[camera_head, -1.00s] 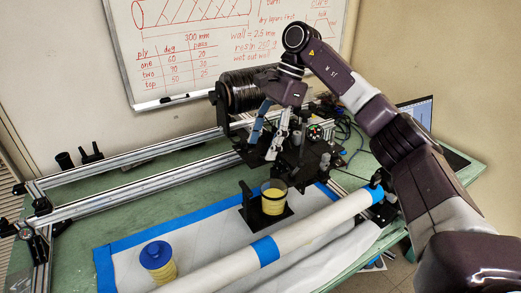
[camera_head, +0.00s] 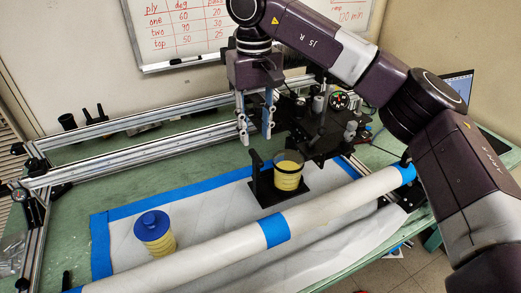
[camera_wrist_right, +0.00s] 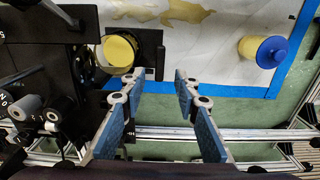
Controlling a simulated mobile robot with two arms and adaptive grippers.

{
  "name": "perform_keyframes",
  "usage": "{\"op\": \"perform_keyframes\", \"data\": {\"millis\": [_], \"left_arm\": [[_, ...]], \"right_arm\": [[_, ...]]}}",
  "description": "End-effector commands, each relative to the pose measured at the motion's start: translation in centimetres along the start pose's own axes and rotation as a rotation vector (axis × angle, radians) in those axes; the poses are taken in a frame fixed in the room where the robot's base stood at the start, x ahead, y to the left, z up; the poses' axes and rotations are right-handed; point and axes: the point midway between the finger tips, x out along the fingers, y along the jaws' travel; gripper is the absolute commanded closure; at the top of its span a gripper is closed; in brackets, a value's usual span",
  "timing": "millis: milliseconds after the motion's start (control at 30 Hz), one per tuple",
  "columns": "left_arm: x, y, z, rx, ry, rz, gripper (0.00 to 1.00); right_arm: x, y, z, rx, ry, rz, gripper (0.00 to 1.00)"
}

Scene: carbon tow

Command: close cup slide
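A clear cup with yellow content (camera_head: 288,175) sits in a black slide mount (camera_head: 285,194) with an upright black bracket (camera_head: 257,172) on its left. In the right wrist view the cup (camera_wrist_right: 121,50) is left of the fingers, beside the black bracket (camera_wrist_right: 158,58). My right gripper (camera_head: 255,122) hangs with its blue-padded fingers pointing down, above and behind the mount. In the right wrist view the gripper (camera_wrist_right: 167,76) is open and empty, the left fingertip near the bracket's end; contact cannot be told. My left gripper is not in view.
A yellow spool with a blue cap (camera_head: 154,232) stands on the white sheet at left. A long white tube (camera_head: 210,258) with blue tape lies in front. Aluminium rails (camera_head: 130,170) run behind. A black carriage (camera_head: 325,125) stands right of my gripper.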

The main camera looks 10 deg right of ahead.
Motion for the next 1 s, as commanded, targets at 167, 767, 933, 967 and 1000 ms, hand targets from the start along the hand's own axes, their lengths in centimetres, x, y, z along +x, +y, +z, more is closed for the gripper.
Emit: {"op": "perform_keyframes", "data": {"millis": [167, 767, 933, 967, 1000], "left_arm": [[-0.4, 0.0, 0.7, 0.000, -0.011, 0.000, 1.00], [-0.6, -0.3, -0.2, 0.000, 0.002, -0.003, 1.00], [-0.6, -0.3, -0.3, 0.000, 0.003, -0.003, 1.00], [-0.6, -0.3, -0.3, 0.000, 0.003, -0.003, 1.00], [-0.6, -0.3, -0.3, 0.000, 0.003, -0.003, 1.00]], "right_arm": [[3.1, 0.1, 0.1, 0.003, -0.003, -0.002, 0.71], [6.1, 0.0, 0.0, 0.005, 0.000, -0.002, 0.75], [6.1, 0.0, 0.0, 0.005, 0.000, -0.002, 0.94], [6.1, 0.0, 0.0, 0.005, 0.000, -0.002, 0.97], [6.0, 0.0, 0.0, 0.005, 0.000, -0.002, 1.00]]}}
